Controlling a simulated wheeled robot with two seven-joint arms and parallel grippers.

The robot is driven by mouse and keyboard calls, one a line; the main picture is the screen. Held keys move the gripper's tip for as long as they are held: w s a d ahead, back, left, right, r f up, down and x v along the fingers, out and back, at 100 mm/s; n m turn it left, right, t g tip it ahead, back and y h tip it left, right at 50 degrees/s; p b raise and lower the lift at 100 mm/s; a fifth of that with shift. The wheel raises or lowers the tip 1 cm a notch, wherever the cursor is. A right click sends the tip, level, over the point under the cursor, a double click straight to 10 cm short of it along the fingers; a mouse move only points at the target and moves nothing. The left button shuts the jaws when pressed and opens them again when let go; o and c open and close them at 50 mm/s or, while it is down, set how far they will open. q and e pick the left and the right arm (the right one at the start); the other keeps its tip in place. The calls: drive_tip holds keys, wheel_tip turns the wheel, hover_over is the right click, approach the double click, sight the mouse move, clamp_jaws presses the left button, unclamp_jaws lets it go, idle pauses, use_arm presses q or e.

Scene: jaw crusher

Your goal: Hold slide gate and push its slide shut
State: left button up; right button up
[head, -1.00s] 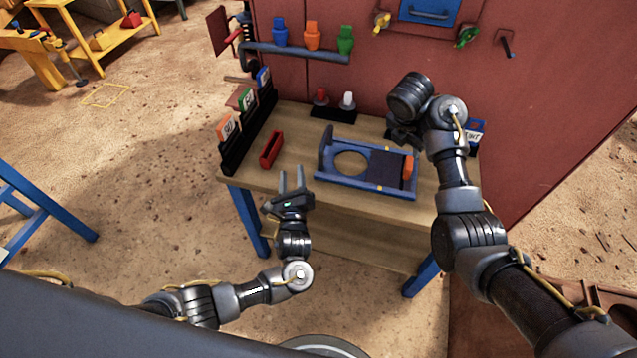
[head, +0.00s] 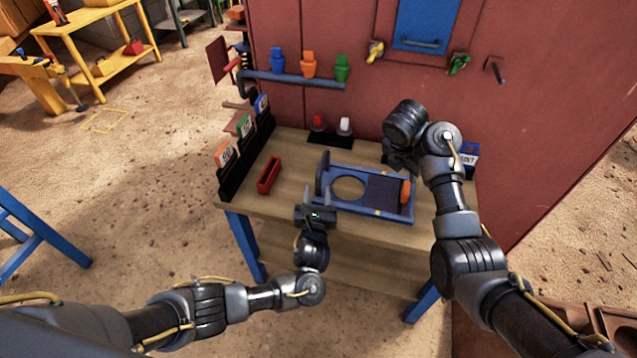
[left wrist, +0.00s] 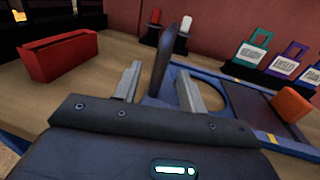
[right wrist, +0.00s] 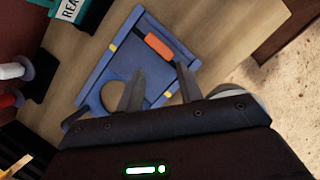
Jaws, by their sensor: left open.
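The slide gate is a blue frame (head: 372,213) with a round hole, lying on the workbench. Its dark slide (head: 383,193) sits at the right end with an orange handle (head: 405,190); the hole is uncovered. A dark upright plate (left wrist: 161,62) stands at the gate's left end. My left gripper (head: 320,192) is open at that end, one finger on each side of the upright plate, not closed on it. My right gripper (right wrist: 159,70) is open and empty above the gate's right part; the orange handle (right wrist: 158,47) shows beyond its fingers.
A red tray (head: 269,175) lies left of the gate. A black rack with labelled cards (head: 246,150) lines the bench's left edge. A small black stand with red and white knobs (head: 330,137) is behind. A red wall with hanging coloured items (head: 309,65) closes the back.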

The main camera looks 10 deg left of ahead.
sight(318, 187)
use_arm(q)
drive_tip(key=w, duration=0.5)
drive_tip(key=shift+w+a, duration=0.25)
drive_tip(key=shift+w, duration=0.05)
clamp_jaws()
idle(1.2)
